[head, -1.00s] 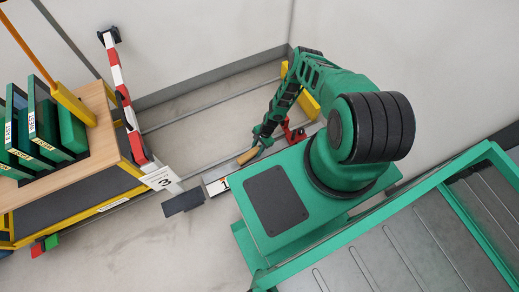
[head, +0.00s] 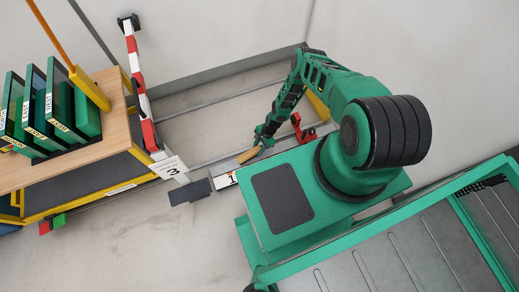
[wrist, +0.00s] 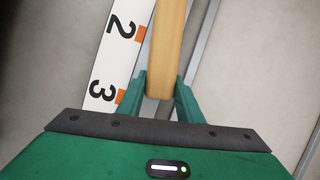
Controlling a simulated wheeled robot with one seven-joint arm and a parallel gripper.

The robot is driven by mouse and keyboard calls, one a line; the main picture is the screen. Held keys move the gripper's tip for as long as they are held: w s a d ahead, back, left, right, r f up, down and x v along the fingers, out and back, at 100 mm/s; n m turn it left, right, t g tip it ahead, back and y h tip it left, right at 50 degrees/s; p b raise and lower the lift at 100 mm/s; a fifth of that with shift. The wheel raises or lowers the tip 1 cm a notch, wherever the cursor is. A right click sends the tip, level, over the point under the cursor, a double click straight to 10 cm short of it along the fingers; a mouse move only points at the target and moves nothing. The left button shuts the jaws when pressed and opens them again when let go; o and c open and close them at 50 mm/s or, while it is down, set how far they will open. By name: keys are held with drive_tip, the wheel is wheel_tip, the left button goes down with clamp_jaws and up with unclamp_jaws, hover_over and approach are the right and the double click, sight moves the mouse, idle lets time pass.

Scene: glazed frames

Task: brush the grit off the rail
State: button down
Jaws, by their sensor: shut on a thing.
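My gripper (wrist: 165,92) is shut on a pale wooden handle (wrist: 170,40), which runs up out of the wrist view's top edge. No bristles show there. In the head view, my gripper (head: 262,140) is low near the floor, with the handle (head: 247,156) slanting out to its left. A thin grey metal rail (wrist: 203,45) runs along the floor to the right of the handle in the wrist view. A rail (head: 222,102) also shows on the floor in the head view, toward the wall. I cannot make out any grit.
A white strip numbered 2 and 3 (wrist: 118,55) lies left of the handle. A red-and-white barrier post (head: 135,75) and a wooden-topped rack (head: 112,143) stand left, beside a sign marked 3 (head: 170,167). A red piece (head: 300,128) is near my arm. Open floor lies lower left.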

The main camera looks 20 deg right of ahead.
sight(254, 152)
drive_tip(key=shift+s+a, duration=0.1)
drive_tip(key=shift+a, duration=3.35)
drive_tip(key=shift+s, duration=0.65)
drive_tip(key=shift+d+r, duration=0.15)
drive_tip(key=shift+d, duration=1.65)
drive_tip(key=shift+d+f, duration=0.15)
drive_tip(key=shift+d, duration=1.7)
drive_tip(key=shift+d+f, duration=0.1)
drive_tip(key=shift+d, duration=3.55)
drive_tip(key=shift+r, duration=0.1)
drive_tip(key=shift+w+a+r, duration=0.1)
drive_tip(key=shift+a+r, duration=0.1)
drive_tip(key=shift+r, duration=2.85)
